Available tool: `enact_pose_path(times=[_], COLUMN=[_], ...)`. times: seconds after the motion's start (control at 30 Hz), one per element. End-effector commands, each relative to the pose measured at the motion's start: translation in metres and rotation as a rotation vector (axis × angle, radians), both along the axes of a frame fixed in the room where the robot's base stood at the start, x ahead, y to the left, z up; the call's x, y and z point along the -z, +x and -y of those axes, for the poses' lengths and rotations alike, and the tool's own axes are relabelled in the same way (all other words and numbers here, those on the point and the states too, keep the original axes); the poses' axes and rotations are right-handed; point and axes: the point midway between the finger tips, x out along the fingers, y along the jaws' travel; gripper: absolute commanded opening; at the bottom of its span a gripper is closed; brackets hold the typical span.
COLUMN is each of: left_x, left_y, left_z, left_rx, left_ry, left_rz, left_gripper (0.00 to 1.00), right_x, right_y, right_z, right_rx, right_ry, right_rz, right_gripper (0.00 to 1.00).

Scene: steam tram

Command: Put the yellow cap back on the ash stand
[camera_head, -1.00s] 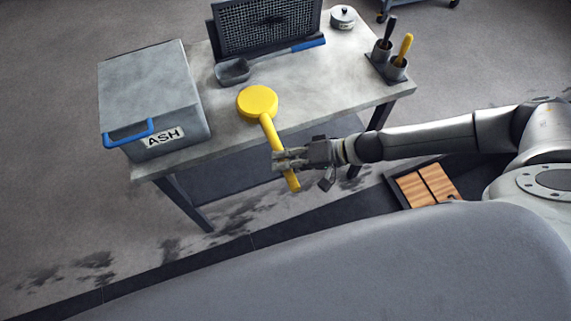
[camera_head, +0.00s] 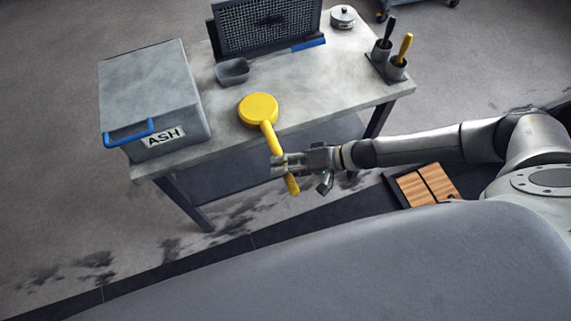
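The yellow cap (camera_head: 258,109) is a round disc on a long yellow handle. My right gripper (camera_head: 280,165) is shut around the lower part of that handle, with the handle's end sticking out below the fingers. The disc shows in front of the grey tabletop near its front edge; whether it touches the top I cannot tell. The ash stand (camera_head: 345,97) is a grey table with dark legs. A grey box labelled ASH (camera_head: 155,85) with a blue handle stands on its left end. My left gripper is out of view.
On the stand are a dark mesh screen (camera_head: 268,22), a scoop (camera_head: 232,72) with a blue grip, a small lidded pot (camera_head: 343,17) and a holder with two cups of handled tools (camera_head: 397,70). A wooden-slatted panel (camera_head: 427,184) lies below my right arm.

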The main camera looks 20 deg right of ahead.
Motion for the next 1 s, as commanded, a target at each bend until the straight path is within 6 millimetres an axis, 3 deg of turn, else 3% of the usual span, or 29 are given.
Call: enact_pose_path(times=[0.37,1.0], left_x=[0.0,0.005], left_y=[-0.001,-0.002], left_z=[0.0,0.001], left_rx=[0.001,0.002], left_ry=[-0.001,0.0], left_rz=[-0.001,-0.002], left_gripper=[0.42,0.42], right_x=[-0.007,-0.058], right_y=[-0.002,-0.04], right_z=[0.006,0.088], right_rx=[0.002,0.001], right_ry=[-0.001,-0.001], right_rz=[-0.001,0.0], right_gripper=[0.47,0.47])
